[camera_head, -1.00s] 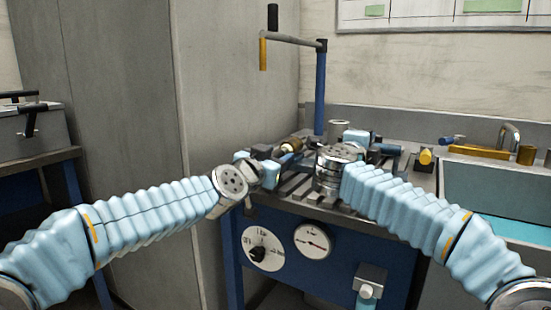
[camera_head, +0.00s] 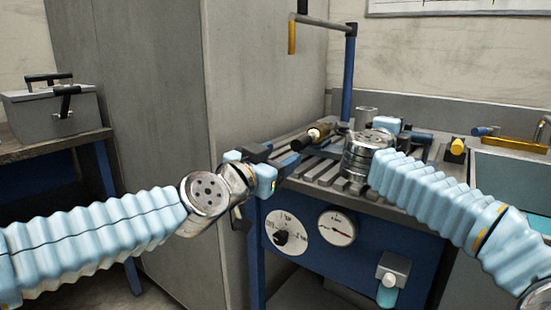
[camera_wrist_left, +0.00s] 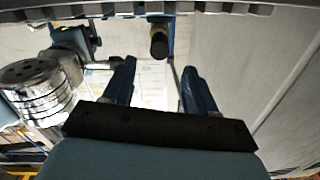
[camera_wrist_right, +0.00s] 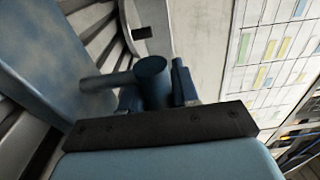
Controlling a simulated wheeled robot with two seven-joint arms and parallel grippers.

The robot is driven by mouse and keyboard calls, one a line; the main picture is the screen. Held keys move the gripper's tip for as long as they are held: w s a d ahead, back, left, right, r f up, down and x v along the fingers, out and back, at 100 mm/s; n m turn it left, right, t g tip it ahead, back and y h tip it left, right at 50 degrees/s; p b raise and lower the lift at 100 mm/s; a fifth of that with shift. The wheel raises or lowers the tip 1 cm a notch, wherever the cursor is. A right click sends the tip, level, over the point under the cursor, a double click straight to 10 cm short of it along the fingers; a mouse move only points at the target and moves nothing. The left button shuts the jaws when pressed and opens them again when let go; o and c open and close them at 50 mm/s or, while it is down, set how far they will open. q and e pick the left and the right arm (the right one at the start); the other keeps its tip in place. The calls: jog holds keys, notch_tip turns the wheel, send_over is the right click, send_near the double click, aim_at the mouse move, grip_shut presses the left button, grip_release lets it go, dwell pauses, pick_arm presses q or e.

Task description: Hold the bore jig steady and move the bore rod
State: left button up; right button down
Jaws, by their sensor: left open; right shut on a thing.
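My left gripper (camera_head: 278,157) is open and empty at the table's left edge, short of that handle. My right gripper (camera_wrist_right: 155,95) is shut on a dark blue cylinder (camera_wrist_right: 152,80), seemingly part of the bore jig. In the head view my right wrist hides most of the jig and the right fingers.
A blue post (camera_head: 348,80) with a crank arm rises behind the table (camera_head: 325,178). Dials (camera_head: 290,232) face the front. A yellow-ended part (camera_head: 457,146) and a sink (camera_head: 515,182) are at right. A grey cabinet (camera_head: 260,75) stands at left.

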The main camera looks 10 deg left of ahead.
aim_at(300, 144)
pick_arm(q)
jog(key=shift+s+a, duration=0.1)
jog(key=shift+s, duration=0.2)
jog(key=shift+s, duration=0.1)
jog(key=x, duration=1)
jog(key=shift+w, duration=0.3)
jog(key=shift+c, duration=0.2)
grip_shut()
